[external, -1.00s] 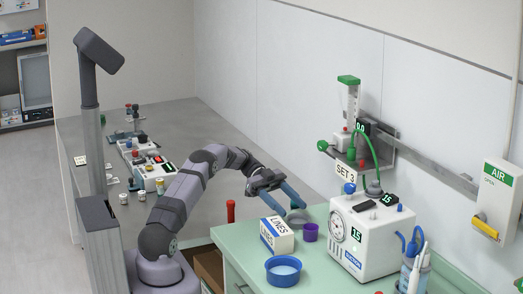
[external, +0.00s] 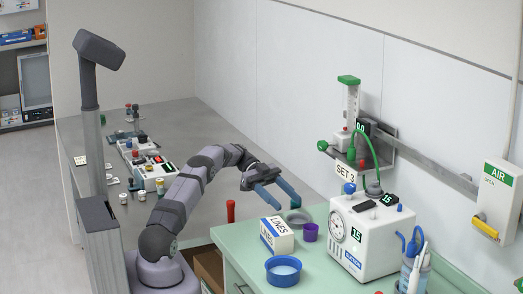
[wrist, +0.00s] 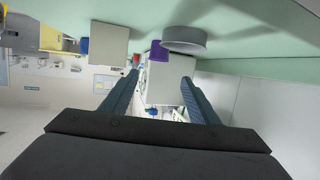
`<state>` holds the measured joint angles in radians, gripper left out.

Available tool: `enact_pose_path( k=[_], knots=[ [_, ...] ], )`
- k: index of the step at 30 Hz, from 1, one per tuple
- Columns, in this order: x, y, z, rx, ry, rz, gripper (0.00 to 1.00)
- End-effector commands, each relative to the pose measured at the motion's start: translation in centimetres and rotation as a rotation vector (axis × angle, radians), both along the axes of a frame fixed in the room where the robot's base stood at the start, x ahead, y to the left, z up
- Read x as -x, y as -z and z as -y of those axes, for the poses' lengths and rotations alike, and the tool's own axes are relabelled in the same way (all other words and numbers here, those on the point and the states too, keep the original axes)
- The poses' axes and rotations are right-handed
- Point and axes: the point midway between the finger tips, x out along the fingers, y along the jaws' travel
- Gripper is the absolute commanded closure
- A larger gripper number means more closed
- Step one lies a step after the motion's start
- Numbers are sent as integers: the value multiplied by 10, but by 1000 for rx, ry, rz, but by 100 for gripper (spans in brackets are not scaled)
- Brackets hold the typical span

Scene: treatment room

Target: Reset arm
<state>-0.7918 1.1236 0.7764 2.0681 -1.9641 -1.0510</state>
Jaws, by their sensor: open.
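My gripper (external: 283,199) is open and empty. It is in the air above the left end of the green counter (external: 254,262), to the left of the white suction machine (external: 371,238). Its two blue fingers point right and down in the external view. In the wrist view, the spread fingers of my gripper (wrist: 163,88) have nothing gripped between them. A grey round dish (external: 298,216) stands on the counter near the fingertips, with a purple cup (external: 310,232) beside it.
A white LINES box (external: 277,236) and a blue bowl (external: 283,271) stand on the green counter. A green-topped flowmeter (external: 350,110) is on the wall rail. Small devices (external: 152,172) and jars stand on the grey bench at the left.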

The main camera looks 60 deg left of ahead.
Motion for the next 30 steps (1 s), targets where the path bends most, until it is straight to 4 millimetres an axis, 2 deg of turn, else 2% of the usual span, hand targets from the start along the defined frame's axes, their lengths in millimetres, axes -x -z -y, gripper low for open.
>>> enact_pose_path(
  k=[5,8,12,15,18,21,24,26,30],
  knots=[
    [-33,-16,10,10,-95,44,45],
    [-69,-33,19,27,-215,84,45],
    [-129,-63,24,66,-456,119,45],
    [-166,-81,19,98,-657,109,45],
    [-192,-90,9,125,-861,66,45],
    [-205,-91,-5,144,-1059,-6,45],
    [-205,-85,-17,148,-1236,-91,45],
    [-200,-80,-23,141,-1333,-142,45],
    [-176,-74,-28,82,-1523,-249,45]
  ],
)
